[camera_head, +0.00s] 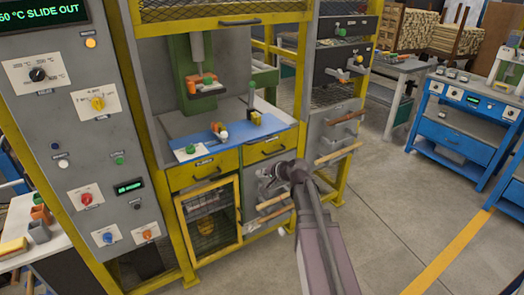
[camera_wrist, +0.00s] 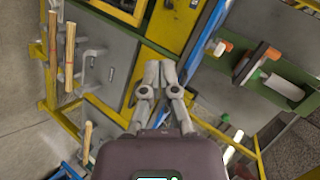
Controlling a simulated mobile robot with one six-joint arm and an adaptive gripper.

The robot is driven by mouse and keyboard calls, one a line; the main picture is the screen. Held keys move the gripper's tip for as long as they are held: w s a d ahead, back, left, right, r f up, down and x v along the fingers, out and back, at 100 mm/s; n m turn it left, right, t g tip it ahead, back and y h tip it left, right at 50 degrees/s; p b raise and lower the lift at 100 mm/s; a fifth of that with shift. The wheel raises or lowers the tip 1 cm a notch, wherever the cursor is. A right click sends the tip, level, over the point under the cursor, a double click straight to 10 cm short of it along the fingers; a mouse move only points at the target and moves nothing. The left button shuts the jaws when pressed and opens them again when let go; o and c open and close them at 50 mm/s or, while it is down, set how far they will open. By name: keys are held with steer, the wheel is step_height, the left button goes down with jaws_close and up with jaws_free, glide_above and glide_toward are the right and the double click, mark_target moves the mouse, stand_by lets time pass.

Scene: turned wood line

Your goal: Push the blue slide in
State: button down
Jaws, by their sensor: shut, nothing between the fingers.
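The blue slide (camera_head: 215,143) is a flat blue plate in the press bay, reaching out over the yellow drawer fronts. A few small orange, white and yellow parts sit on it. In the wrist view a blue strip (camera_wrist: 207,45), seemingly the slide, runs to the right of my fingers. My gripper (camera_head: 268,176) is below and in front of the slide's right part, near the right yellow drawer and grey front. In the wrist view its fingers (camera_wrist: 160,68) are together and empty. I cannot tell its exact gap to the slide, but no contact shows.
A green press (camera_head: 203,103) stands over the slide. The control panel (camera_head: 85,130) at left has knobs and a display (camera_head: 42,14) reading "SLIDE OUT". Wooden bar handles (camera_head: 338,153) stick out at right. A blue bench (camera_head: 465,130) stands farther right; floor between is clear.

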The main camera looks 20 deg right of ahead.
steer(key=w+d+r+m+t+h+b, duration=0.1)
steer(key=w+d+r+m+t+b, duration=0.1)
steer(key=w+d+m+t, duration=0.3)
steer(key=w+d+r+m, duration=0.1)
steer(key=w+d, duration=0.1)
steer(key=d, duration=0.2)
steer(key=shift+d+h, duration=0.3)
steer(key=shift+d, duration=0.1)
steer(key=shift+f, duration=0.1)
steer(key=b+x, duration=0.3)
steer(key=x, duration=1.1)
steer(key=shift+w, duration=0.1)
